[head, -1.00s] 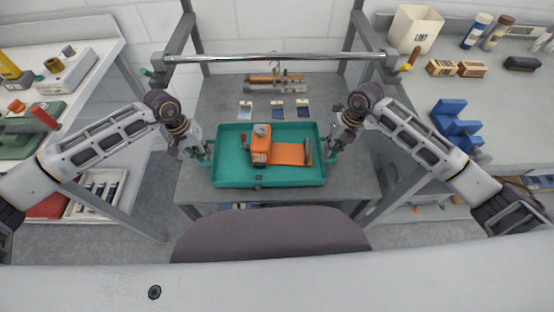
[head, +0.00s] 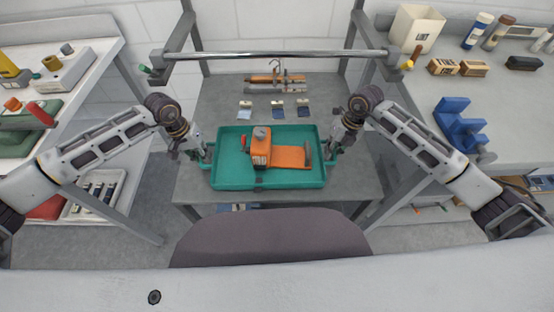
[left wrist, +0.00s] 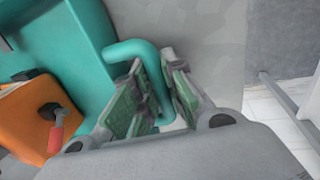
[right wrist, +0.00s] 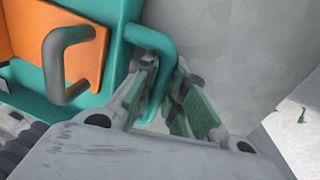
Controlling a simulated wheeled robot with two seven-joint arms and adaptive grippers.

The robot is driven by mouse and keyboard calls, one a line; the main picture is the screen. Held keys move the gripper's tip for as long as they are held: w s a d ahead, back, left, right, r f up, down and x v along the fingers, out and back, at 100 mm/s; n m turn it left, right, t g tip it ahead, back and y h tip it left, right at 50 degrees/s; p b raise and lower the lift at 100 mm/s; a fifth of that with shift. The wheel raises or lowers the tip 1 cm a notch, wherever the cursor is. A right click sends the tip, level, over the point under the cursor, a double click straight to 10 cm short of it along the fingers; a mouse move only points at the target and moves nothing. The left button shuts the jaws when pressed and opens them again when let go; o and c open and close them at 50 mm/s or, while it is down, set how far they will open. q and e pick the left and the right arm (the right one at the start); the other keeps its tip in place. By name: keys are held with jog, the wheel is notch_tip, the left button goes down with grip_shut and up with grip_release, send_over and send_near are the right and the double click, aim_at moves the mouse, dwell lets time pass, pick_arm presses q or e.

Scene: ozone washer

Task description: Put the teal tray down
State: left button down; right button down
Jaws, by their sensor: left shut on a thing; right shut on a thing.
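The teal tray (head: 290,180) appears level over the front part of the grey table, in the middle of the head view. I cannot tell whether its underside touches the table. An orange part (head: 290,157) with a grey handle lies in it. My left gripper (head: 204,156) is shut on the tray's left handle, a teal bar that shows in the left wrist view (left wrist: 130,47). My right gripper (head: 332,152) is shut on the right handle, which shows in the right wrist view (right wrist: 158,42).
The grey table (head: 215,98) carries several small cards (head: 277,113) and orange and grey tools behind the tray. A metal bar (head: 270,56) crosses above the table's back. Side benches stand left and right; the right one holds a blue fixture (head: 458,125) and a white box (head: 416,30).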

pick_arm(q)
jog(key=shift+a+f, duration=0.2)
pick_arm(e)
jog(key=shift+d+f, duration=0.1)
jog(key=shift+f, duration=0.1)
pick_arm(q)
jog(key=c, duration=1.9)
grip_release()
pick_arm(e)
jog(key=c, duration=1.9)
grip_release()
pick_arm(q)
jog(key=o, duration=0.4)
pick_arm(e)
jog(key=o, duration=0.4)
pick_arm(q)
jog(key=shift+d, duration=0.1)
jog(key=shift+r, duration=0.15)
jog(key=shift+s+a+r, duration=0.1)
jog(key=shift+a+r, duration=0.2)
jog(key=shift+r, duration=1)
jog(key=shift+a+r, duration=0.35)
jog(key=shift+r, duration=0.9)
jog(key=shift+s+a+r, duration=0.1)
jog(key=shift+a+r, duration=0.2)
jog(key=shift+r, duration=1)
